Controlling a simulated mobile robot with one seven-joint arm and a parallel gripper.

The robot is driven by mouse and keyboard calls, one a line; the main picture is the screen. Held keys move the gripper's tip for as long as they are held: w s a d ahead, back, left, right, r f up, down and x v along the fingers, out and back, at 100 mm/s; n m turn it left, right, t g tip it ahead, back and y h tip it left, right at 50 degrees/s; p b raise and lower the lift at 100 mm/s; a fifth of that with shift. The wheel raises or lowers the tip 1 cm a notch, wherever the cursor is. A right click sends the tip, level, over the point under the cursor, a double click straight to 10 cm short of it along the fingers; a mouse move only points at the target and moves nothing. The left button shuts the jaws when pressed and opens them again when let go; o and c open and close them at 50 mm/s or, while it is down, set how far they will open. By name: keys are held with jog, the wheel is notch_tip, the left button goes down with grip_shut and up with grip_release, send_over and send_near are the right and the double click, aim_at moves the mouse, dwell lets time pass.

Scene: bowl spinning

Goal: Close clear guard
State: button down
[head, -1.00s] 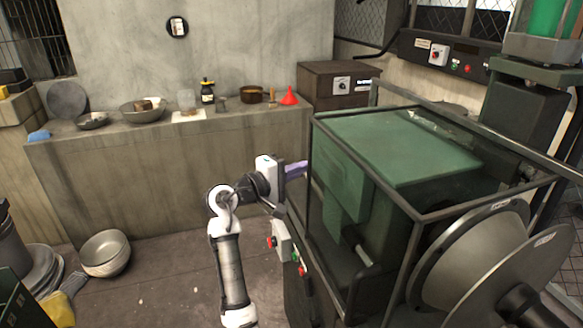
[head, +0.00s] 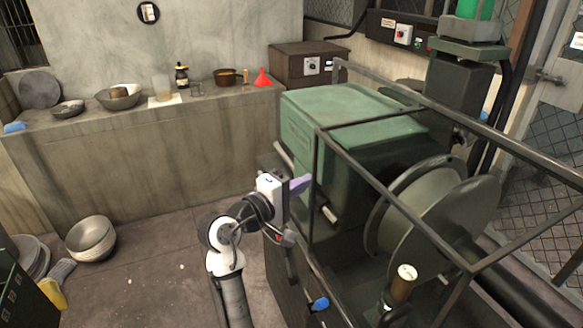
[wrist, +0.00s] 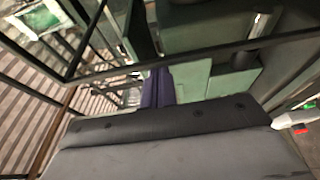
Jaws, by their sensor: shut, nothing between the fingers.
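The clear guard (head: 352,164) is a box of thin dark bars with see-through panes on the machine. It stands around the metal discs (head: 425,213), and most of the green housing (head: 345,112) is outside it at the back left. My gripper (head: 300,184) has purple fingers, which are shut and empty. They are at the guard's left upright bar; I cannot tell whether they touch it. In the wrist view the purple fingers (wrist: 157,88) point towards dark frame bars (wrist: 200,61).
A red button (head: 281,237) and a blue knob (head: 320,303) are on the machine's near side. A handle with a pale end (head: 405,273) stands below the discs. A counter (head: 130,150) with bowls runs along the back wall. A bowl (head: 91,238) lies on open floor.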

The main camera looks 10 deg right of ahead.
jog(key=shift+s+d, duration=0.2)
jog(key=shift+s, duration=0.45)
jog(key=shift+s+d, duration=0.2)
jog(key=shift+s, duration=0.4)
jog(key=shift+d, duration=0.1)
